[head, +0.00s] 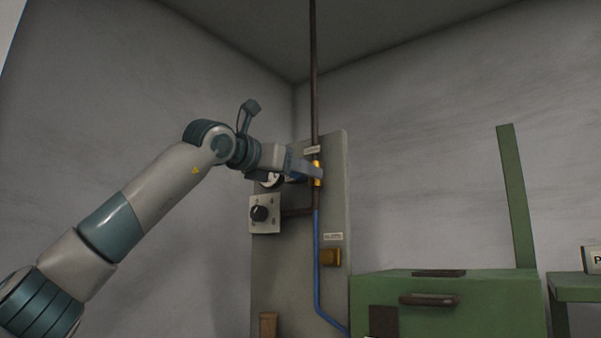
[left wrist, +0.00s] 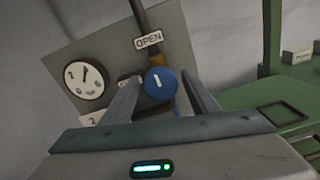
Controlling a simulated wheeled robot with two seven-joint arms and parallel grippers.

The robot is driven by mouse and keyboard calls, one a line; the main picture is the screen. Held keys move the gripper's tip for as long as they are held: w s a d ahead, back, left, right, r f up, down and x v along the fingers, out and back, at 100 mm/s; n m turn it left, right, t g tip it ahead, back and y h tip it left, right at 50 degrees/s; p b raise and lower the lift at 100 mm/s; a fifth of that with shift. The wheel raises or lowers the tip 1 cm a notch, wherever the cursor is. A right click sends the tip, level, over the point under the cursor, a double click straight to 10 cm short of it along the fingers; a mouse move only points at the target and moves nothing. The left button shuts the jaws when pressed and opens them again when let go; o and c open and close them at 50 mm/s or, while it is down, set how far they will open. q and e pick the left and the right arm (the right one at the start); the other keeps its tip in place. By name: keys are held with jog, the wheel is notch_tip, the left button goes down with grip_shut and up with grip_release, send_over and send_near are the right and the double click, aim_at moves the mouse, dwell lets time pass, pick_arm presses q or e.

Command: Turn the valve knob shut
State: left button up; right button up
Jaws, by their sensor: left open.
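In the head view the gripper hides the knob, and a yellow fitting (head: 318,172) shows on the pipe by the fingertips. A label reading OPEN (left wrist: 148,40) sits just above the knob. My right gripper is not in view.
A grey panel (head: 337,210) carries the pipe, a round white gauge (left wrist: 85,79), a black dial (head: 260,213) on a light plate and a yellow box (head: 330,257). A blue hose (head: 317,260) runs down. A green machine (head: 480,300) stands at lower right.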

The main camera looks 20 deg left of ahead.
pick_arm(q)
jog(key=shift+s+r, duration=0.1)
jog(key=shift+s, duration=0.1)
jog(key=shift+c, duration=0.6)
jog(key=c, duration=0.9)
